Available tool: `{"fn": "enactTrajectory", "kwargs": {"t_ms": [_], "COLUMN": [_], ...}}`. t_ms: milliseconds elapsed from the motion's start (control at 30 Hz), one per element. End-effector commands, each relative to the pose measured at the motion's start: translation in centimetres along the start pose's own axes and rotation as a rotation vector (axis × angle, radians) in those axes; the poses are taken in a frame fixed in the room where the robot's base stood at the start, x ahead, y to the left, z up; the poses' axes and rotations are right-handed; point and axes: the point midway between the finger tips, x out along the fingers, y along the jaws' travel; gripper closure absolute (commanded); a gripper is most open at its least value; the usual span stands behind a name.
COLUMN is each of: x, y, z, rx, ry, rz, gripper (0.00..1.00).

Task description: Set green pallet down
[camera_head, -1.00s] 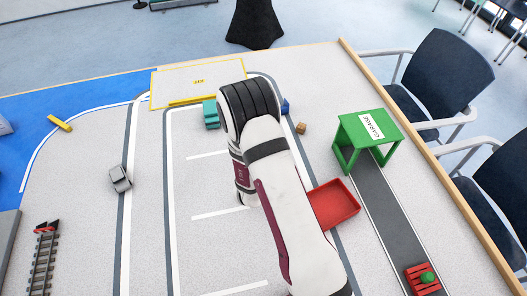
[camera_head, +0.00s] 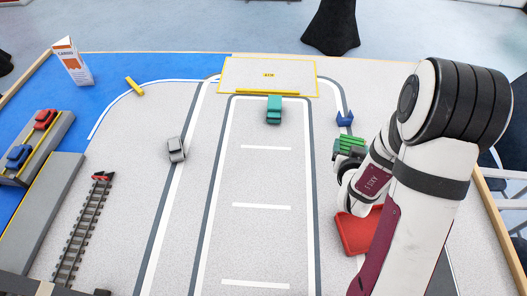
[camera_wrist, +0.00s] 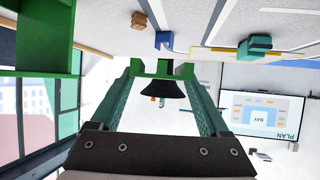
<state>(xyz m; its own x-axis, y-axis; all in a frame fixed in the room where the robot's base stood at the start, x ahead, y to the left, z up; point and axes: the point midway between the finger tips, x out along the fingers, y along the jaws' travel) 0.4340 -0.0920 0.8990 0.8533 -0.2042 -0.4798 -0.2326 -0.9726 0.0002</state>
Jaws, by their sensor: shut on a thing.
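My gripper (camera_wrist: 163,72) shows in the wrist view with its two teal fingers shut on the green pallet (camera_wrist: 163,76), a small bright green piece between the fingertips. In the head view the green pallet (camera_head: 350,145) shows as a slatted green piece just beyond my wrist, right of the road. It appears to be held above the table, but its exact height cannot be told.
A red tray (camera_head: 356,232) lies partly behind my arm. A blue piece (camera_head: 345,118) and a teal car (camera_head: 274,110) are near. In the wrist view a green frame (camera_wrist: 45,45) stands close at left, with a brown cube (camera_wrist: 138,20) beyond.

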Motion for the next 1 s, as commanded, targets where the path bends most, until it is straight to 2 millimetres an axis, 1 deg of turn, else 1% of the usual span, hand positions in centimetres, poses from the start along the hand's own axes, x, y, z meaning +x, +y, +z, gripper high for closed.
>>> {"fn": "enactTrajectory", "kwargs": {"t_ms": [33,133,200,300,400,500,567,667,800,900,1000], "x": [0.5,1.2,1.3,0.8,0.0,-0.6,-0.9,-0.8,0.2,0.9,1.4], "y": [-1.6,-5.5,-8.2,-11.6,-14.0,-15.1,-15.6,-17.5,-22.0,-24.8,-26.6], "z": [-0.6,-1.5,-1.7,-1.5,-0.6,0.2,0.6,1.8,4.3,5.9,6.8], "rx": [-0.036,-0.129,-0.2,-0.303,-0.392,-0.454,-0.475,-0.489,-0.49,-0.491,-0.49], "ry": [0.004,0.004,0.002,0.001,-0.001,-0.001,-0.001,-0.003,-0.004,-0.003,-0.002], "rz": [-0.065,-0.234,-0.364,-0.553,-0.718,-0.832,-0.872,-0.902,-0.904,-0.902,-0.899], "gripper": [0.74,0.74,0.74,0.74,0.74,0.74,0.74,0.74,0.74,0.74,0.74]}}
